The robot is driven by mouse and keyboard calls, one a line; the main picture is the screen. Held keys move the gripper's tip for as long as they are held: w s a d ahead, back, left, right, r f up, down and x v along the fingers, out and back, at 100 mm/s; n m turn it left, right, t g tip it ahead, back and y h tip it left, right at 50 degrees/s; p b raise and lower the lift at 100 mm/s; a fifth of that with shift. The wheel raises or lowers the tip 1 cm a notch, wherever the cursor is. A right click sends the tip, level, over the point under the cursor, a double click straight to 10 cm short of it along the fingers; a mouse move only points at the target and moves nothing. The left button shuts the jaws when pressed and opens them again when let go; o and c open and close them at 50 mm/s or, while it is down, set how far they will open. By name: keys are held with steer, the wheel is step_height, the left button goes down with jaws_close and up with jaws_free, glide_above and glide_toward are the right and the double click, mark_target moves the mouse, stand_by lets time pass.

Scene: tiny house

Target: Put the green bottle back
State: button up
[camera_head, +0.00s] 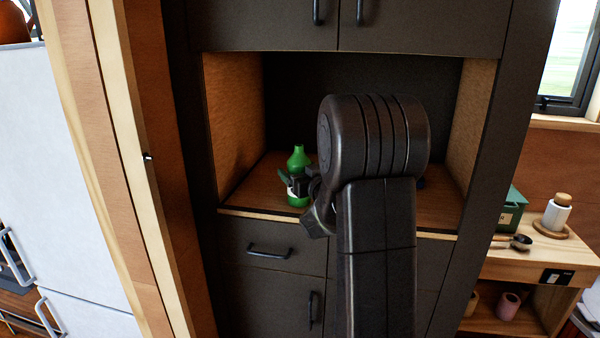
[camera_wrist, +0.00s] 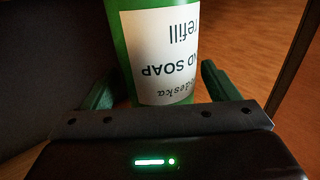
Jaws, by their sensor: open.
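The green bottle (camera_head: 298,158) stands upright on the wooden shelf of the cabinet niche, left of the middle. It has a white label; in the wrist view the bottle (camera_wrist: 122,50) shows upside-down lettering with "SOAP" and "refill". My gripper (camera_head: 293,185) is at the bottle's lower half in the head view. In the wrist view my gripper's two green-lit fingers (camera_wrist: 157,88) stand apart, one on each side of the bottle. The gripper is open, and a gap shows beside the right finger. My arm hides much of the niche's middle and right.
The niche shelf (camera_head: 245,196) has wooden side walls and dark doors (camera_head: 420,22) above, drawers (camera_head: 270,246) below. A side counter at right holds a green box (camera_head: 510,212) and a white jar (camera_head: 557,214).

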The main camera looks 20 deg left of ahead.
steer(key=shift+r, duration=0.1)
steer(key=b, duration=0.2)
glide_toward(304, 163)
step_height(304, 163, down, 3)
steer(key=shift+w+a+f, duration=0.1)
steer(key=shift+a, duration=0.05)
steer(key=p+x, duration=0.2)
steer(key=x, duration=1)
steer(key=shift+w+a+f, duration=0.1)
steer(key=shift+a, duration=0.05)
step_height(304, 163, up, 3)
steer(key=shift+r, duration=0.25)
steer(key=shift+f, duration=0.1)
